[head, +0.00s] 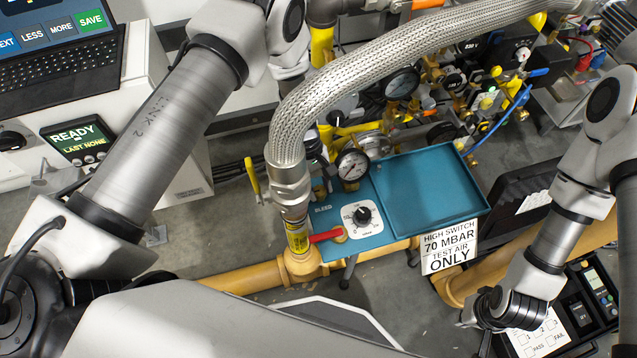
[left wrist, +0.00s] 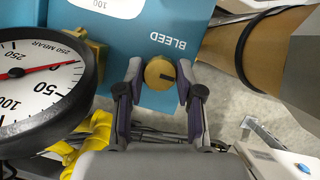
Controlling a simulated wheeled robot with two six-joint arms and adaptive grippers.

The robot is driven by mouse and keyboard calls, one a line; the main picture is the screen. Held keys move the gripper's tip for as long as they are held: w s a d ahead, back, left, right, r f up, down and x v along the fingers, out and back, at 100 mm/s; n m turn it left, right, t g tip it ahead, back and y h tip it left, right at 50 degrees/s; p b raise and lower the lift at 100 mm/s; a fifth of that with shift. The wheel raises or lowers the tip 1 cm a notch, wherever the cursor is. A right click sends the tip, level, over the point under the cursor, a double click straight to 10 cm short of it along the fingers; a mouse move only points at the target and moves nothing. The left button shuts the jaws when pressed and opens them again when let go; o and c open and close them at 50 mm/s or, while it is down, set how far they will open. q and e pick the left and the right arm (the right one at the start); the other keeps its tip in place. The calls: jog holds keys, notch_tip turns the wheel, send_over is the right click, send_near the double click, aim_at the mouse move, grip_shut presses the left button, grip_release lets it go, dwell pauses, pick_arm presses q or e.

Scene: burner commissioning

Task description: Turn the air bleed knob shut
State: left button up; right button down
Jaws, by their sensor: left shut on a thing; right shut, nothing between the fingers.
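The air bleed knob (left wrist: 158,74) is a round brass knob with a dark line across its face, beside the word BLEED on the blue panel (left wrist: 180,22). In the left wrist view my left gripper (left wrist: 157,84) is shut on it, one finger on each side. In the head view the braided hose and its end fitting cover most of that spot, so I cannot clearly see the knob or my left fingers there. My right gripper (head: 489,308) is shut and empty at lower right, well away from the panel.
The braided hose (head: 370,70) arches over the work area. A pressure gauge (head: 352,165), a black dial knob (head: 362,215) and a red lever (head: 325,236) are close by. An empty blue tray (head: 430,190) lies to the right. A yellow pipe (head: 245,280) runs below.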

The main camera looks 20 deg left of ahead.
pick_arm(q)
jog(key=m+g+y, duration=0.1)
jog(key=m, duration=0.3)
jog(key=shift+d, duration=0.1)
dwell(0.4)
jog(key=o, duration=1.2)
jog(key=shift+c, duration=0.2)
